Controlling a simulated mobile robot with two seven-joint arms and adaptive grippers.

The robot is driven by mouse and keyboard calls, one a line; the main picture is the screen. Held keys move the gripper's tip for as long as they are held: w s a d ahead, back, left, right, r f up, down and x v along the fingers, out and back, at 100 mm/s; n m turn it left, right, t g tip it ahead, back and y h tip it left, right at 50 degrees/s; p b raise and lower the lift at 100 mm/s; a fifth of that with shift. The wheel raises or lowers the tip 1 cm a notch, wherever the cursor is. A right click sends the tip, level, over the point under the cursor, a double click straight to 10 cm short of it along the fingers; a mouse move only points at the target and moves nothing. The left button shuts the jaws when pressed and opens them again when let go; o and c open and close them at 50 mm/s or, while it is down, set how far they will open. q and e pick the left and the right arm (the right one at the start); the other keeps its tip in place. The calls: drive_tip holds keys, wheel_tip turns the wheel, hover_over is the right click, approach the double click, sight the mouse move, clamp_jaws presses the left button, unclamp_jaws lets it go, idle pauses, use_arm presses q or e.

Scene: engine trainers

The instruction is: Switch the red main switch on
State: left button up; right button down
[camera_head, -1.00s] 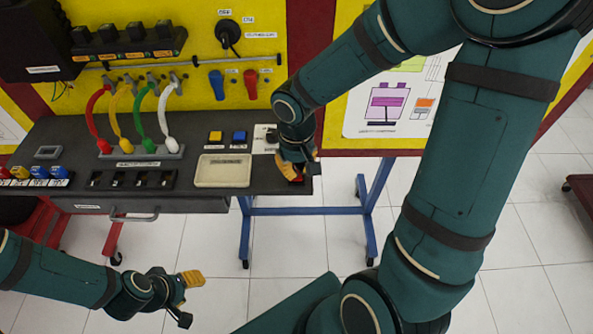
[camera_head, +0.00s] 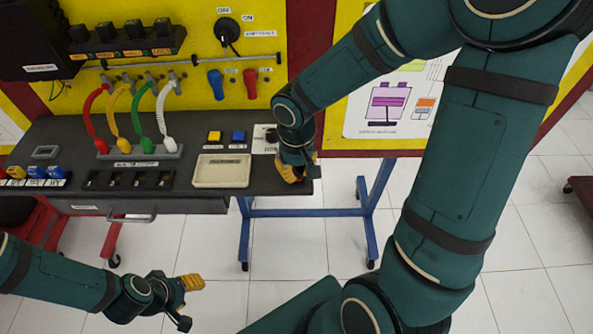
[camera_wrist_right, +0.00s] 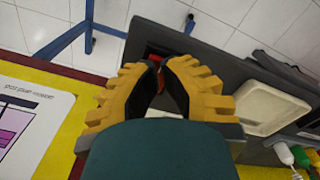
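The red main switch (camera_wrist_right: 155,57) shows in the right wrist view as a small red patch at and between my right fingertips, on the dark bench top. My right gripper (camera_wrist_right: 159,66) has its yellow fingers drawn together around it, with only a narrow gap between the tips. In the head view my right gripper (camera_head: 291,174) is at the right end of the bench and hides the switch. The switch's position cannot be made out. My left gripper (camera_head: 188,302) is open and empty, low in front of the bench.
The dark bench (camera_head: 262,182) carries a cream tray (camera_head: 222,171), a yellow button (camera_head: 215,136) and a blue button (camera_head: 239,136) left of my right gripper. Coloured cables (camera_head: 165,118) stand farther left. A yellow panel (camera_head: 270,20) rises behind. Open tiled floor lies in front.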

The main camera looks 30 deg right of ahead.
drive_tip(key=shift+f+b, duration=0.45)
drive_tip(key=shift+f, duration=0.1)
drive_tip(key=shift+r, duration=0.15)
drive_tip(key=shift+r+p, duration=2.75)
drive_tip(key=shift+r, duration=0.7)
